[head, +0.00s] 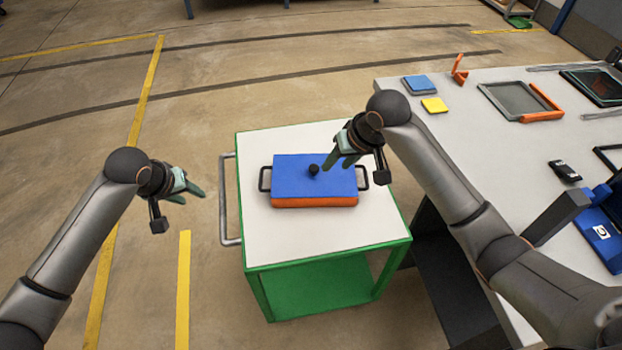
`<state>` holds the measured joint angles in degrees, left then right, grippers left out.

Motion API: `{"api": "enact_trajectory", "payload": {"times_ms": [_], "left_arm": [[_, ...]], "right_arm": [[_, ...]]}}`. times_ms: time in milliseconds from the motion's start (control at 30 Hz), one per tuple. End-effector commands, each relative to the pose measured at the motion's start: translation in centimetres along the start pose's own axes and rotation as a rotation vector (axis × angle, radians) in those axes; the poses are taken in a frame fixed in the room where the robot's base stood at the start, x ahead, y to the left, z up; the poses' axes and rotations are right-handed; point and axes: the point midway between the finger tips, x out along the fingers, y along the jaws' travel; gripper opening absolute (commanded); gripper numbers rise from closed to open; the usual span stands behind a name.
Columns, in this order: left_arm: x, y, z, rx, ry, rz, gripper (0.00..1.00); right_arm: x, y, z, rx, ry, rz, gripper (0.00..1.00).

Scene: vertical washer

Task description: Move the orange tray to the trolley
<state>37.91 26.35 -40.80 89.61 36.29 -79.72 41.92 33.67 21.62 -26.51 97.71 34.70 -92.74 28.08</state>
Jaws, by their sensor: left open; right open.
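The orange tray (315,203) sits on the white top of the green trolley (270,237). A blue lid (295,180) with a black knob covers the tray, so only its orange lower side and black side handles show. My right gripper (335,164) is open, above the right part of the lid near the knob. I cannot tell whether it touches the lid. My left gripper (192,194) is open and empty, left of the trolley over the floor.
A white table (490,140) stands right of the trolley. It holds a grey tray with an orange edge (520,101), a blue block (420,84), a yellow block (434,105) and a blue tool case (600,230). The trolley's grey handle (227,200) is on its left. Floor behind is clear.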

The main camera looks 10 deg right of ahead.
Motion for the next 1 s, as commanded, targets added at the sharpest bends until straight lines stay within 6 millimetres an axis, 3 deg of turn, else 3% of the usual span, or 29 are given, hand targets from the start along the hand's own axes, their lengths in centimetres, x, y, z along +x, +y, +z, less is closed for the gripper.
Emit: {"api": "enact_trajectory", "payload": {"times_ms": [200, 400, 1000], "left_arm": [[0.0, 0.0, 0.0, 0.0, 0.0, 0.0, 0.45], [0.0, 0.0, 0.0, 0.0, 0.0, 0.0, 0.45], [0.1, 0.0, 0.2, 0.001, 0.0, 0.002, 0.45]], "right_arm": [[-4.4, 0.2, -0.2, 0.001, 0.004, 0.001, 0.45], [-6.4, 0.2, -0.2, 0.004, 0.002, 0.001, 0.45], [-6.5, 0.2, -0.1, 0.004, 0.001, -0.001, 0.45]]}}
